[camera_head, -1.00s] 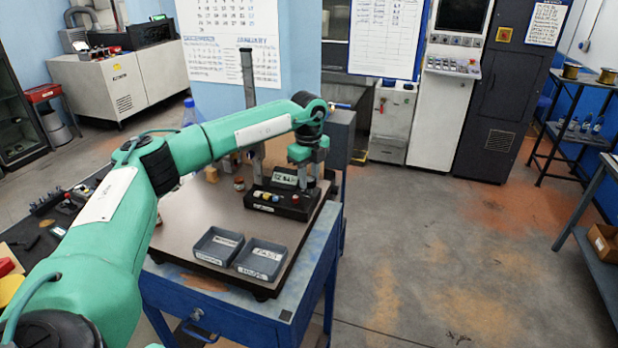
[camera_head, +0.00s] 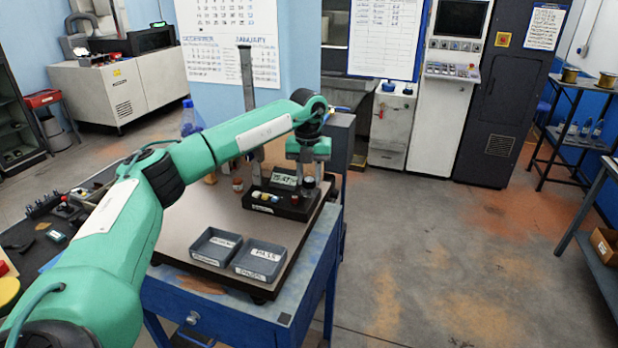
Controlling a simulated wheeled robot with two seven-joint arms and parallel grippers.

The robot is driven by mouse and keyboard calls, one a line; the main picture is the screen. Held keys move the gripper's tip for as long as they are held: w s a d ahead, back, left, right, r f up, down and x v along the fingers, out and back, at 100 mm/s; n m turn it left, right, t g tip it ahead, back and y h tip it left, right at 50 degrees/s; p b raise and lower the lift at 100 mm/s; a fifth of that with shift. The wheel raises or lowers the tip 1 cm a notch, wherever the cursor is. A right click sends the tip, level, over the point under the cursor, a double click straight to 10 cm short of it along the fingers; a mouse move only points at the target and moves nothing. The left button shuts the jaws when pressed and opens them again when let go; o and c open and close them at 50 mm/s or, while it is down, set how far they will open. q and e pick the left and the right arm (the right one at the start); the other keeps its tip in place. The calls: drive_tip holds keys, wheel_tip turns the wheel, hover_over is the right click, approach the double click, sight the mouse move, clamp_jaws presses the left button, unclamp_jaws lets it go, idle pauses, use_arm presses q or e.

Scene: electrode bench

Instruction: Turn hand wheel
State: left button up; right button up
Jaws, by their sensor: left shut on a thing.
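My left arm reaches in from the left over the bench. My left gripper (camera_head: 308,166) points down at the right side of the small test stand (camera_head: 280,204) and is shut. The hand wheel is not clearly visible; the gripper and wrist cover the spot where the jaws close. The stand has a black base with coloured buttons, a lit digital display (camera_head: 284,180) and a tall grey column (camera_head: 246,100). A dark round knob (camera_head: 308,182) shows just below the gripper. My right gripper is not in view.
A blue-capped bottle (camera_head: 188,120) stands behind my arm. Floor to the right is clear.

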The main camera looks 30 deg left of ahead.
use_arm(q)
drive_tip(key=m, duration=0.3)
drive_tip(key=shift+m, duration=0.4)
drive_tip(key=m, duration=0.3)
drive_tip(key=shift+d+m+b, duration=0.1)
drive_tip(key=shift+m+b, duration=0.2)
drive_tip(key=shift+b, duration=0.05)
drive_tip(key=m, duration=0.4)
drive_tip(key=shift+m, duration=0.3)
drive_tip(key=m, duration=0.3)
drive_tip(key=shift+m, duration=0.3)
drive_tip(key=m, duration=0.3)
drive_tip(key=shift+m+b, duration=0.3)
drive_tip(key=m, duration=0.3)
drive_tip(key=shift+m, duration=0.3)
drive_tip(key=m, duration=0.4)
drive_tip(key=shift+s, duration=0.1)
drive_tip(key=shift+m, duration=1.8)
